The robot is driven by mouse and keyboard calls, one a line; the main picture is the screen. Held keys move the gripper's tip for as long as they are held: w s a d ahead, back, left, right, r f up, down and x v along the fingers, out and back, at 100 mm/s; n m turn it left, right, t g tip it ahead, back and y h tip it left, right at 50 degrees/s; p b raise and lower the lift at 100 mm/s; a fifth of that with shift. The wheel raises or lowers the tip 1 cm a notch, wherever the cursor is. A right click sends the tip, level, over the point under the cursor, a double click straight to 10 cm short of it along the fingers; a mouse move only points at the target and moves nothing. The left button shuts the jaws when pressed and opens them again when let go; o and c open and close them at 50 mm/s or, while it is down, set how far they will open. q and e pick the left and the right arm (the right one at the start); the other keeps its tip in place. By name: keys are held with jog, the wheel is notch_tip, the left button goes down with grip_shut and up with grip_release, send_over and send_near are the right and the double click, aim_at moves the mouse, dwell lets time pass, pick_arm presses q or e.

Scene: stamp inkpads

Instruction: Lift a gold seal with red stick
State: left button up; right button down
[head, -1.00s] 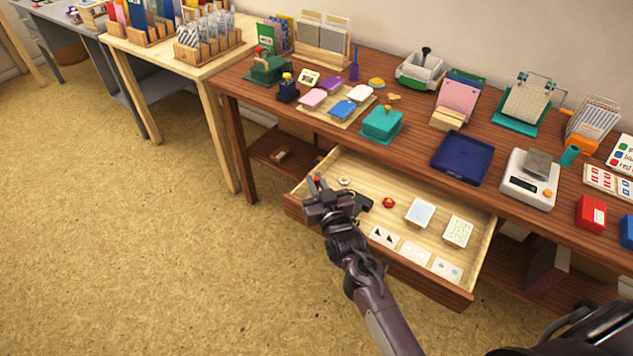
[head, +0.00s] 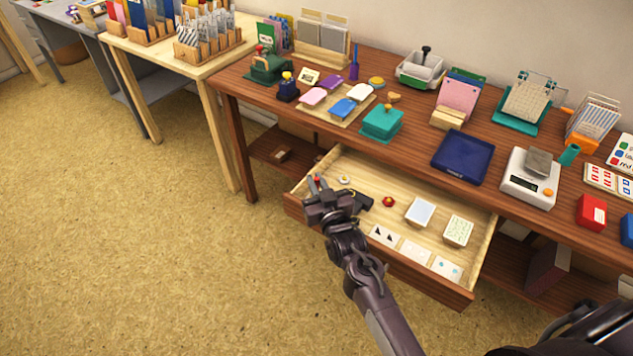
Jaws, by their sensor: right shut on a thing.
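My right gripper (head: 318,183) is over the left front part of the open wooden drawer. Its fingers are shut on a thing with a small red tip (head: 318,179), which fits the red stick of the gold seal. The gripper hides the rest of it, so I cannot tell whether it touches the drawer floor. A small white and gold piece (head: 345,179) lies in the drawer just right of the fingers. A red round piece (head: 388,202) lies further right. My left gripper is not in view.
The drawer (head: 476,262) also holds a pale blue pad (head: 420,211), a pale green patterned block (head: 458,230) and several white cards along its front. The brown table (head: 400,160) above carries a dark blue pad (head: 462,156) and a scale (head: 530,178). The floor at left is clear.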

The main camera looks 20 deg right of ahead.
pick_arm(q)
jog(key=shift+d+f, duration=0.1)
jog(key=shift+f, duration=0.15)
pick_arm(e)
jog(key=shift+f, duration=0.4)
dwell(0.3)
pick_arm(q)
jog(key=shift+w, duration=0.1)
